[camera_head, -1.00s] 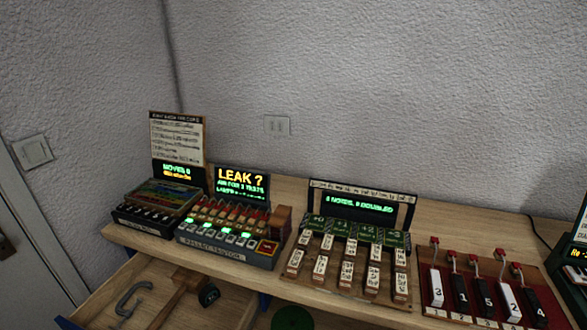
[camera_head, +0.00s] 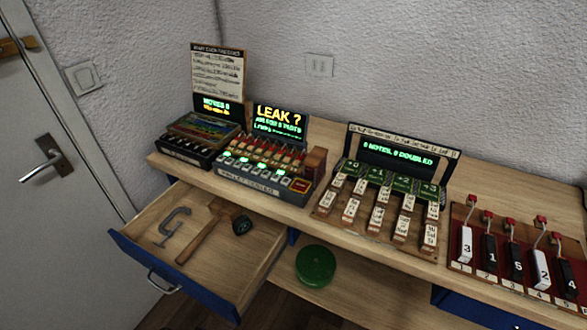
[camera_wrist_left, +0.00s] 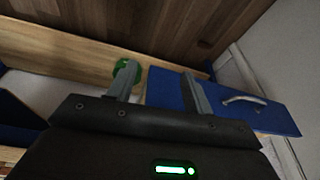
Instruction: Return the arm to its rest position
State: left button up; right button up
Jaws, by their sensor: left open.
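My left gripper (camera_wrist_left: 158,88) shows in the left wrist view with its two grey fingers spread apart and nothing between them. Beyond the fingers are the blue drawer front (camera_wrist_left: 230,100) with its metal handle and part of a green round object. No arm or gripper of mine is visible in the head view. My right gripper is in neither view.
The open drawer (camera_head: 236,308) sticks out below the bench, holding a clamp (camera_head: 172,225), a hammer (camera_head: 200,232) and a dark round item (camera_head: 242,225). A green disc (camera_head: 315,265) lies on a lower shelf. Several key devices line the bench; a door (camera_head: 40,200) stands left.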

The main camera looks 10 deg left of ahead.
pick_arm(q)
notch_tip(320, 180, down, 27)
jog(key=s+g+b, duration=0.1)
jog(key=s+b, duration=0.2)
jog(key=b, duration=0.1)
jog(key=s+a+f+b, duration=0.1)
jog(key=s+a+f, duration=0.1)
jog(key=s+f, duration=0.5)
jog(key=s+a+f+g+b, duration=0.1)
jog(key=s+a+f, duration=0.1)
jog(key=s+f, duration=0.6)
notch_tip(320, 180, down, 2)
jog(key=shift+a+f+m, duration=0.1)
jog(key=shift+a+m, duration=0.2)
jog(key=shift+s, duration=0.1)
